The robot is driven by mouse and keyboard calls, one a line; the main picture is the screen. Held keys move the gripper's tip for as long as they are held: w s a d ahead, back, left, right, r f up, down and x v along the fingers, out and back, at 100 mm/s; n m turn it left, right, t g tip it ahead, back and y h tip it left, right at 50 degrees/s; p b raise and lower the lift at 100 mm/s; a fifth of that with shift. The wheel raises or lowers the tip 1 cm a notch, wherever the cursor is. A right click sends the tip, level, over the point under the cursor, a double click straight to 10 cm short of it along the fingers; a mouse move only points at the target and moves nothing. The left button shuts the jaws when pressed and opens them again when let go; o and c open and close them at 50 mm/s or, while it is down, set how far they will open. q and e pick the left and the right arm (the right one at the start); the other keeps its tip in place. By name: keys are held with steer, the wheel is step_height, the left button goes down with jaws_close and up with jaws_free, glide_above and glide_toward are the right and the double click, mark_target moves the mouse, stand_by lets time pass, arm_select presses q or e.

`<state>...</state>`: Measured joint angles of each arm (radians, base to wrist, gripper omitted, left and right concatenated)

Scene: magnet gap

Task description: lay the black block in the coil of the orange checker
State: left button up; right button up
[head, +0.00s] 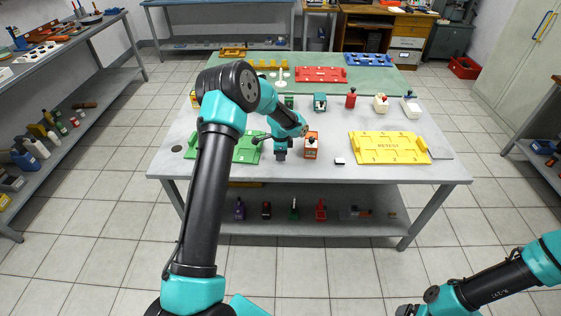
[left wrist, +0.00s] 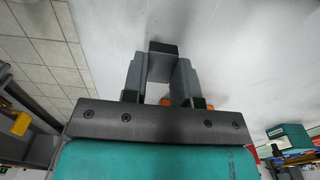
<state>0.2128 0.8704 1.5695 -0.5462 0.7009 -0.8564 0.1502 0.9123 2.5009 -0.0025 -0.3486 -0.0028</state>
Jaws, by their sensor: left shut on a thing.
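My left gripper (head: 281,153) is low over the front middle of the grey table. In the left wrist view, its two grey fingers (left wrist: 160,75) are shut on the black block (left wrist: 163,48), held at the fingertips. The orange checker (head: 311,147) stands upright on the table just right of the gripper in the head view, apart from it. Its coil is too small to make out. A bit of orange (left wrist: 166,102) shows behind the fingers in the left wrist view.
A small white-topped block (head: 340,161) lies right of the checker. A yellow tray (head: 365,157) is at the right and a green tray (head: 247,152) at the left. Bottles and small devices stand behind, including a red bottle (head: 351,98). The table's front edge is close.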

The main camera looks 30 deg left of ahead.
arm_select(q)
steer(key=shift+r, duration=1.6)
